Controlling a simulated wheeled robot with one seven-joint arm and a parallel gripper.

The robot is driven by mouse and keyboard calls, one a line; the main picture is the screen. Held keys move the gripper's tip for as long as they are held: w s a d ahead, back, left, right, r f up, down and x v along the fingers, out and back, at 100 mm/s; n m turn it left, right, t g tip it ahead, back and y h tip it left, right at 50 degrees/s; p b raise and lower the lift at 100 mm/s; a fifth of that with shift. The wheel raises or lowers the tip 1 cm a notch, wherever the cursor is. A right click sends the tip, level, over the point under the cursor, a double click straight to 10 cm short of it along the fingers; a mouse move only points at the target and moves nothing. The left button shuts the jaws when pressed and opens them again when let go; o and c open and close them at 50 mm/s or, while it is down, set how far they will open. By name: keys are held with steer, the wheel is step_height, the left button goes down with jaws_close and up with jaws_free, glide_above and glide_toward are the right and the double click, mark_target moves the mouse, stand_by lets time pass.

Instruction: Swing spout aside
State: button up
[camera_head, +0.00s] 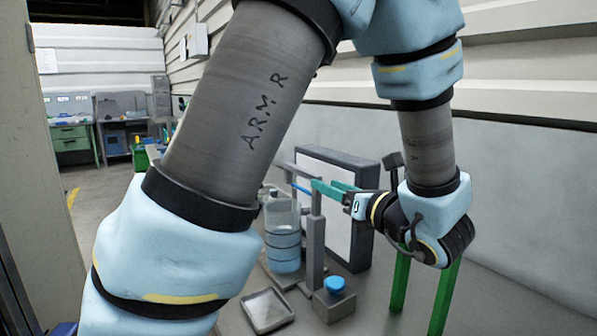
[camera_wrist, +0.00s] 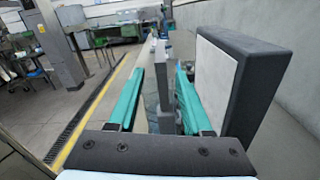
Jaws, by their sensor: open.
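The spout seems to be the grey bar (camera_head: 299,173) at the top of a grey upright post (camera_head: 315,245), with a thin blue strip beside it. My gripper (camera_head: 318,185), with teal fingers, is at the top of the post from the right. In the wrist view my gripper (camera_wrist: 160,75) is open, one finger on each side of a grey bar (camera_wrist: 163,75) seen end-on. The bar stands between the fingers, nearer the right one; I cannot tell whether it touches.
A dark panel with a white face (camera_head: 340,225) stands close behind the post and right of the fingers in the wrist view (camera_wrist: 215,80). A grey box with a blue knob (camera_head: 335,284) and a shallow tray (camera_head: 268,310) lie in front. Green legs (camera_head: 400,280) stand at right.

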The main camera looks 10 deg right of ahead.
mark_target(300, 172)
steer(key=shift+w+a+r, duration=0.1)
steer(key=shift+w+a, duration=0.05)
steer(key=shift+w, duration=0.25)
steer(key=p+x, duration=0.3)
steer(key=x, duration=0.7)
steer(key=shift+w+a, duration=0.15)
steer(key=shift+w, duration=0.1)
steer(key=shift+c, duration=0.3)
jaws_close()
stand_by(0.5)
